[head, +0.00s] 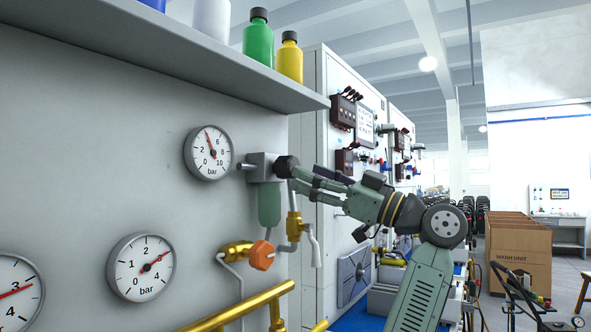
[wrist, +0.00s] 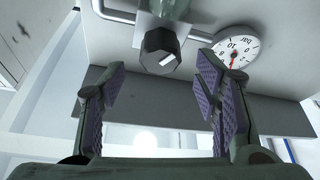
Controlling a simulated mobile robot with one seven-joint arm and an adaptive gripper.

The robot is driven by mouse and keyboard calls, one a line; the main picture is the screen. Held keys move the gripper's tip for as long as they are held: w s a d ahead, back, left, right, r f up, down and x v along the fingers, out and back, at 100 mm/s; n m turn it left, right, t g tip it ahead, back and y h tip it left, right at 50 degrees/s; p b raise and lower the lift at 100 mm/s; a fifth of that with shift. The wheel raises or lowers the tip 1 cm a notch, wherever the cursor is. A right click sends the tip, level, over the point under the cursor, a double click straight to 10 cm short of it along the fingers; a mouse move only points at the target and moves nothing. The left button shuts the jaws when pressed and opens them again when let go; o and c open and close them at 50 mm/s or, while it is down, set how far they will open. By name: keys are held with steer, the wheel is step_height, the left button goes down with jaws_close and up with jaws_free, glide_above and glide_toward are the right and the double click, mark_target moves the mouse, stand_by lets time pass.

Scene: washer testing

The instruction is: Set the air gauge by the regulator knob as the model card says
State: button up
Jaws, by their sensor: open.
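The air gauge (head: 208,153) is a round white dial marked 0 to 10 bar on the grey wall; its red needle points up and slightly left, around 4 to 5. It shows upside down in the wrist view (wrist: 236,50). The regulator (head: 263,168) is right of it, with a green bowl below. Its dark faceted knob (head: 286,166) faces my gripper (head: 305,178). In the wrist view the knob (wrist: 160,51) has a white mark and sits just beyond my open fingers (wrist: 157,85), roughly centred between them, apparently untouched. I cannot make out a model card.
Two other gauges (head: 142,267) (head: 19,293) are lower left. An orange knob (head: 261,255), a brass valve (head: 294,226) and brass pipe (head: 240,307) lie below the regulator. A shelf (head: 190,55) with bottles overhangs it. A cardboard box (head: 518,250) stands far right.

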steer(key=v, duration=0.6)
steer(key=shift+d, duration=0.1)
stand_by(2.5)
